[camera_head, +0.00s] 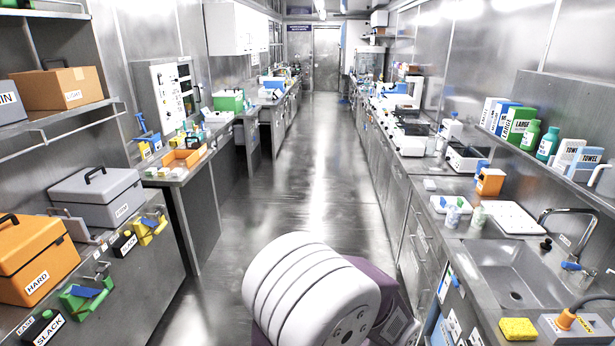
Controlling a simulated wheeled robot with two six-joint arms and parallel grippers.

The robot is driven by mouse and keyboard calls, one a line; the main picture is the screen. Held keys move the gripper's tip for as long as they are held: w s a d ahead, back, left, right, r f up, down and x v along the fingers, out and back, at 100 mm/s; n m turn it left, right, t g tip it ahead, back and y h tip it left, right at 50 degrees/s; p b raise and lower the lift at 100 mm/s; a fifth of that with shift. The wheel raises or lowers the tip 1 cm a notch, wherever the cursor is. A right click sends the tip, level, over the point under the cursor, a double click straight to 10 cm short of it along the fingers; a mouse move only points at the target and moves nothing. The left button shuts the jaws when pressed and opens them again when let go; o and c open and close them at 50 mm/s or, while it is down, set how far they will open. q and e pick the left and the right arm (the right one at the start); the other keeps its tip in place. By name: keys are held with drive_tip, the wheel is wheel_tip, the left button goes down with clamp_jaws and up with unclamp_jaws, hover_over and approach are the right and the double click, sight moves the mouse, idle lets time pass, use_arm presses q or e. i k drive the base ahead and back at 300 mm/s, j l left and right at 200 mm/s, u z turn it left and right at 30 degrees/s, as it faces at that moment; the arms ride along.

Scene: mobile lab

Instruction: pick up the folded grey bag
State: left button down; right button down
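I cannot make out a folded grey bag with certainty. A grey hard case (97,197) with a dark top handle stands on the left counter. A small grey item (75,229) lies between it and an orange case (36,262) marked HARD; it is too small and partly hidden to identify. Neither of my grippers is in view.
A clear floor aisle (300,150) runs to the far door. On the right counter (440,185) are a sink (515,275), a yellow sponge (518,328) and a white tray (513,218). A cardboard box (57,88) sits on the upper left shelf.

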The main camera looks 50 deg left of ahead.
sight(429, 184)
drive_tip(key=u, duration=1.45)
drive_tip(key=i+u, duration=0.15)
drive_tip(key=i, duration=4.85)
drive_tip(key=i+z, duration=0.35)
drive_tip(key=i, duration=0.15)
drive_tip(key=i+j+z, duration=0.25)
drive_tip(key=i+z, duration=0.25)
drive_tip(key=z, duration=3.2)
drive_tip(key=i+j+z, duration=0.2)
drive_tip(key=i+j, duration=0.15)
drive_tip(key=i, duration=0.1)
